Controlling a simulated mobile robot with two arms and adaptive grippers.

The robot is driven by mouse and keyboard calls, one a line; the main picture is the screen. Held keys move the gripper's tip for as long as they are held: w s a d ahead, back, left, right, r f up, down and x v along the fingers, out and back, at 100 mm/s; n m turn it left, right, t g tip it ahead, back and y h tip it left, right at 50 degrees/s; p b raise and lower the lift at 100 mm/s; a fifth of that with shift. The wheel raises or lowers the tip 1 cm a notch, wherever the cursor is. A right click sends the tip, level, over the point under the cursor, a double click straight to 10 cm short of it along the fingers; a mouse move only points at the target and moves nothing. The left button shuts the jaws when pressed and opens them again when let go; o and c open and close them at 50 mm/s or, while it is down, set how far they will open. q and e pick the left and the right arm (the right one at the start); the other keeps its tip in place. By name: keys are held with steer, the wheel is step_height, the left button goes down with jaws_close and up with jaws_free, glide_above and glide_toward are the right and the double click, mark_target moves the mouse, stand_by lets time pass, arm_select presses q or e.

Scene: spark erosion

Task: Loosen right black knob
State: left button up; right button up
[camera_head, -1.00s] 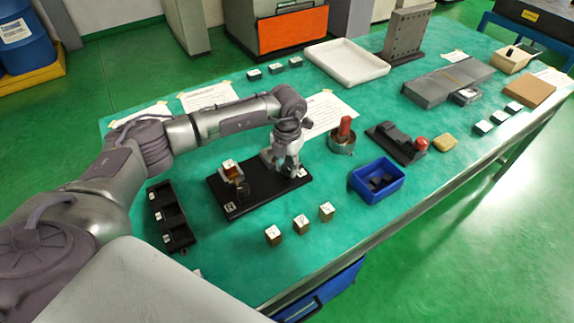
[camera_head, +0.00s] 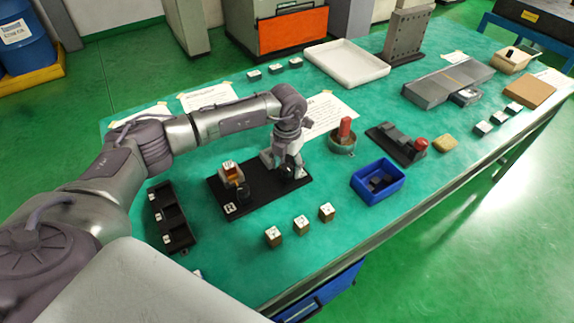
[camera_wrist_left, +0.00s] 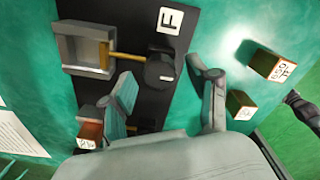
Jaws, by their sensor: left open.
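A black base plate (camera_head: 262,203) lies on the green table, carrying two holders with black knobs. The right black knob (camera_head: 286,172) is just below my left gripper (camera_head: 283,164) in the head view. In the left wrist view this knob (camera_wrist_left: 160,68) sits at the end of a brass-coloured rod, beside an empty grey holder (camera_wrist_left: 82,47). My left gripper (camera_wrist_left: 166,68) is open, its fingers apart on either side of the knob; contact cannot be told. The left knob (camera_head: 243,193) stands by the holder with a labelled copper-coloured block (camera_head: 232,172). My right gripper is out of view.
Three small labelled blocks (camera_head: 301,224) stand in front of the plate. A black compartment tray (camera_head: 167,218) lies to its left. A blue bin (camera_head: 378,181) and a red-handled item (camera_head: 344,136) stand to its right. Paper sheets lie behind.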

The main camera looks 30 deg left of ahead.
mark_target(287, 168)
arm_select(q)
step_height(287, 168, up, 12)
steer(key=shift+f, duration=0.15)
stand_by(0.7)
